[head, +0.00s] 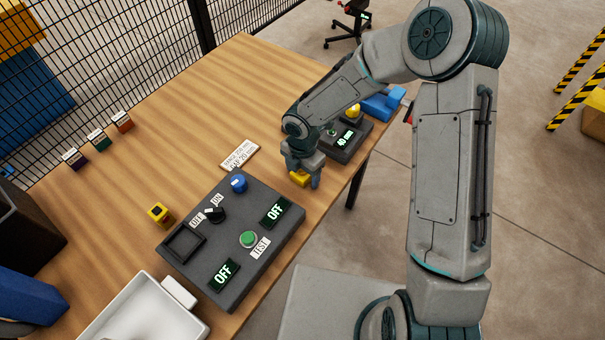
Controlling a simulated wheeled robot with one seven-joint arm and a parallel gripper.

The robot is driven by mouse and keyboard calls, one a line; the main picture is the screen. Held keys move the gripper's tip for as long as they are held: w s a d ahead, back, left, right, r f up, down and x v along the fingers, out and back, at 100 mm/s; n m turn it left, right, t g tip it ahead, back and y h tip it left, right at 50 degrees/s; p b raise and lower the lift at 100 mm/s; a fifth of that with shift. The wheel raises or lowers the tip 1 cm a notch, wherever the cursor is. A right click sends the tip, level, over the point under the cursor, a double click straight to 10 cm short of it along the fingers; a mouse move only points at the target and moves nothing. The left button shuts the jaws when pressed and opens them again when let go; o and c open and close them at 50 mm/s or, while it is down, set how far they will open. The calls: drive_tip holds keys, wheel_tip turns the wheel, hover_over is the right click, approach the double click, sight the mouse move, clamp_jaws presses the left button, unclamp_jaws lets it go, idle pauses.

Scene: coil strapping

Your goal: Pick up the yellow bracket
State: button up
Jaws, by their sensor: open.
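A small yellow piece, which looks like the yellow bracket (299,179), is on or just above the wooden table, right of the dark control panel. My gripper (303,180) points down over it, with its fingers around or beside the piece. The gripper is open. The fingers partly hide the yellow piece, and I cannot tell whether they touch it.
The control panel (208,270) has a blue knob, a green button and "OFF" displays. A yellow-and-black block (159,213) stands left of it. A white tray (150,310) is at the front. A device (345,140) stands behind my gripper. The table's back middle (215,85) is clear.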

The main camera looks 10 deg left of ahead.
drive_tip(key=c, duration=1.2)
